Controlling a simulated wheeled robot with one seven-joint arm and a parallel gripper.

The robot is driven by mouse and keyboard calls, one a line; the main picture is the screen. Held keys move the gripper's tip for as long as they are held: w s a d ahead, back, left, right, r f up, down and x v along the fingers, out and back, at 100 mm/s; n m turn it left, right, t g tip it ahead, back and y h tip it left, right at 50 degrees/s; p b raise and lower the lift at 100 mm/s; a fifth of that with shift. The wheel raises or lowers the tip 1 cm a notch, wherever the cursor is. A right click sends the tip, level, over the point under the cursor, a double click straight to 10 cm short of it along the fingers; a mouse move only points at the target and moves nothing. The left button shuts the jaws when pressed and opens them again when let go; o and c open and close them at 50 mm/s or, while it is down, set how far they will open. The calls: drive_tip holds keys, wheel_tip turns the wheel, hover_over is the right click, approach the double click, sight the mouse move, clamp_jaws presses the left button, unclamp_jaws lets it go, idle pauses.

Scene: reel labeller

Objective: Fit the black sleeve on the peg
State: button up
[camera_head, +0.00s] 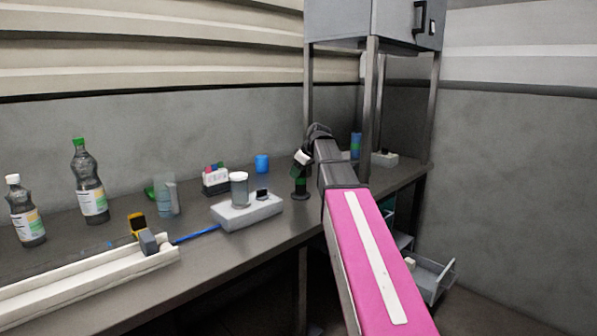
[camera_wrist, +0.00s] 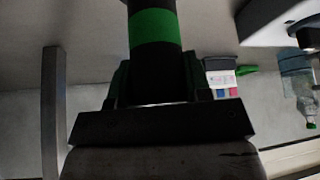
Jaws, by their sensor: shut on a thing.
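The black sleeve (camera_wrist: 155,62) is a dark cylinder with a bright green band, seen large at the top middle of the wrist view. My gripper (camera_wrist: 158,88) is shut on it, one dark finger on each side. In the head view my gripper (camera_head: 301,172) is at the table's right part, beyond the grey box, with the sleeve (camera_head: 300,183) under it, roughly upright. A dark round foot shows below the sleeve at the table. I cannot tell whether it belongs to the sleeve or to a peg. No peg can be made out clearly.
A grey box (camera_head: 247,212) carrying a white-lidded jar (camera_head: 239,189) stands left of my gripper. Metal posts (camera_head: 371,110) rise to the right. Bottles (camera_head: 89,190) stand far left.

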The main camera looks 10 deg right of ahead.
drive_tip(key=o, duration=1)
drive_tip(key=shift+r, duration=0.1)
drive_tip(key=v, duration=1)
drive_tip(key=shift+s+d+r, duration=0.15)
drive_tip(key=shift+r, duration=0.15)
